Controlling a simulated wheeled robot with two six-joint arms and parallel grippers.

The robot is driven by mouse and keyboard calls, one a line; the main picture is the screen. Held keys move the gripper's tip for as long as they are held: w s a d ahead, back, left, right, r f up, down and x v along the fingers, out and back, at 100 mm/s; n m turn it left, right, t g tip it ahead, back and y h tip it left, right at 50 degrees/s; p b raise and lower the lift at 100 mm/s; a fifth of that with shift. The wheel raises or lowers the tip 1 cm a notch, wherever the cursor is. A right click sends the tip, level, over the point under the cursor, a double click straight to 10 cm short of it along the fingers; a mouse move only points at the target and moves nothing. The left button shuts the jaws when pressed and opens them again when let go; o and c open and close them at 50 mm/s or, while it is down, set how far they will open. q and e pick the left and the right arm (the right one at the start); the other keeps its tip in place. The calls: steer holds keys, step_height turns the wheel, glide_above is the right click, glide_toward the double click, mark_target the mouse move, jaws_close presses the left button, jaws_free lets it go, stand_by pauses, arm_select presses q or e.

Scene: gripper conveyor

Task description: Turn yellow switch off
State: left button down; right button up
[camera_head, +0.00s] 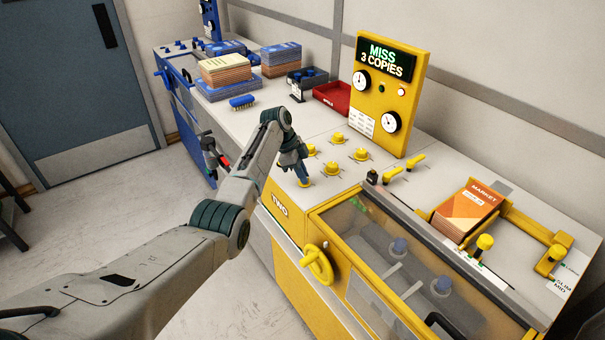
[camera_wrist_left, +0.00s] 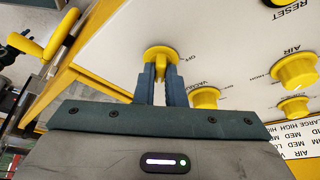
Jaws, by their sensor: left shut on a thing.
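The yellow switch (camera_wrist_left: 158,54) is a round knob with a raised grip on the pale top of the yellow machine. In the wrist view it sits between my left gripper's fingers (camera_wrist_left: 160,72), which are shut on its grip. A small label, apparently "OFF", is printed beside it. In the head view my left gripper (camera_head: 303,176) reaches down to the switch (camera_head: 305,183) at the machine's front edge. The fingers partly hide the knob, so I cannot tell its exact setting.
Several other yellow knobs (camera_head: 333,168) stand close by. Behind them rises a yellow panel (camera_head: 404,100) reading "MISS 3 COPIES". A yellow handwheel (camera_head: 317,264) juts from the front. A red tray (camera_head: 333,97), brush (camera_head: 241,101) and book stacks (camera_head: 225,69) lie farther back.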

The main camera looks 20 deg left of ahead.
arm_select(q)
steer(key=shift+r, duration=0.1)
steer(key=n+p, duration=0.2)
steer(key=n+t+p, duration=0.1)
steer(key=p, duration=0.1)
steer(key=shift+s+r+n+y, duration=0.1)
steer(key=shift+r+n+y, duration=0.1)
steer(key=shift+n+y, duration=0.15)
steer(key=n+t+p, duration=0.1)
steer(key=n+p, duration=0.1)
steer(key=n+t+y+p, duration=0.1)
steer(key=n+p, duration=0.1)
steer(key=n, duration=0.1)
steer(key=shift+s+d+n+p, duration=0.1)
steer(key=shift+d+n+p, duration=0.05)
steer(key=shift+n+p, duration=0.15)
steer(key=n+p, duration=0.1)
steer(key=n+y+p, duration=0.1)
steer(key=n, duration=0.1)
steer(key=shift+d+f+n+t+y, duration=0.1)
steer(key=shift+n+t+y, duration=0.15)
steer(key=shift+t, duration=0.15)
steer(key=shift+n+y, duration=1)
steer(key=shift+n, duration=1.6)
steer(key=c, duration=1.5)
jaws_free()
steer(key=shift+d+f, duration=0.1)
